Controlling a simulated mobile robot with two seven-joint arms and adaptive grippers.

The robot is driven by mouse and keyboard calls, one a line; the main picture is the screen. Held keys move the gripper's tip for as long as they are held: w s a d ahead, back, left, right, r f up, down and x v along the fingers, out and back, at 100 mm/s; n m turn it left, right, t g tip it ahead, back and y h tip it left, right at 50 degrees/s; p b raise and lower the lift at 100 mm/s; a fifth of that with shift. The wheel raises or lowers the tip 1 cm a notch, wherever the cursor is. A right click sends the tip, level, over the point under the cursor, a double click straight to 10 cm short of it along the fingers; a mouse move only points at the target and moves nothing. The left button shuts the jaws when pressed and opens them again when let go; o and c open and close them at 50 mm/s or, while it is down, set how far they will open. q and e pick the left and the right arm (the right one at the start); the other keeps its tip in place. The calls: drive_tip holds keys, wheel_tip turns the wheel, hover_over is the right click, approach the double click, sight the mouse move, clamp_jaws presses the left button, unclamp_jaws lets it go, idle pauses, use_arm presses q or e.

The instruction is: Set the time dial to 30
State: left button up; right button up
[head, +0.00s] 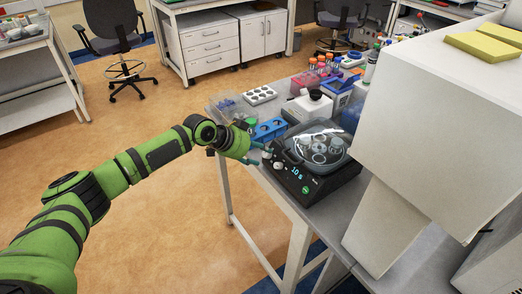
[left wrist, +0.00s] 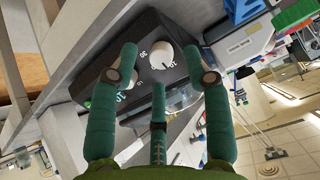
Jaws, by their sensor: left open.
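The black device (head: 320,193) stands on the bench edge, with clear-lidded round parts on top and a lit display (head: 297,172) that seems to read 10 s. In the left wrist view, a white dial (left wrist: 162,56) sits on the device's dark panel (left wrist: 118,62); printed numbers, including a 30, stand around it. Which way the dial points is too small to tell. My left gripper (left wrist: 160,62) is open, its three teal fingers spread around the dial's area; I cannot tell whether they touch it. In the head view, my left gripper (head: 258,153) is at the device's left corner.
A blue rack (head: 269,129) stands just behind my left gripper, with a white multi-well plate (head: 260,95) farther back. Tubes and bottles crowd the bench's back. A large white boxy shape (head: 430,110) bearing yellow blocks fills the right. Floor left of the bench is open.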

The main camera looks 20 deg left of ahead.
use_arm(q)
drive_tip(key=shift+x, duration=1.2)
clamp_jaws()
drive_tip(key=shift+f, duration=0.1)
